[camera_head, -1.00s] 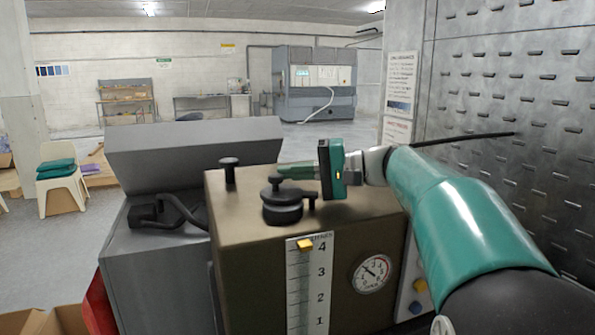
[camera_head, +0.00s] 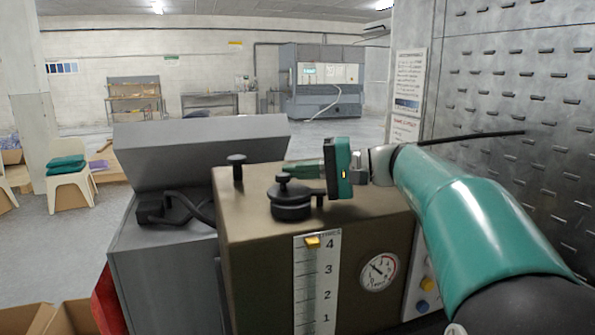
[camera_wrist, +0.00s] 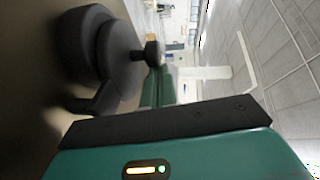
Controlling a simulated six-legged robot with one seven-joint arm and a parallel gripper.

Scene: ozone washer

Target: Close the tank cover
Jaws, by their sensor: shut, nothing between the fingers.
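A brown tank (camera_head: 245,215) stands in front of me with a level scale and a dial on its front. A black round cover (camera_head: 291,203) with a small knob lies on its top, with a lug on its right side; it also shows large in the wrist view (camera_wrist: 92,55). I cannot tell whether it is fully seated. My gripper (camera_head: 290,166) is shut and empty, its green fingers pointing left, just behind and above the cover's knob. In the wrist view the shut fingers (camera_wrist: 158,82) are beside the cover, and contact cannot be told.
A black knob (camera_head: 237,168) stands on the tank's left rear. A grey box (camera_head: 165,255) with a raised, tilted grey lid (camera_head: 200,145) and a dark handle is to the left. Open floor lies behind.

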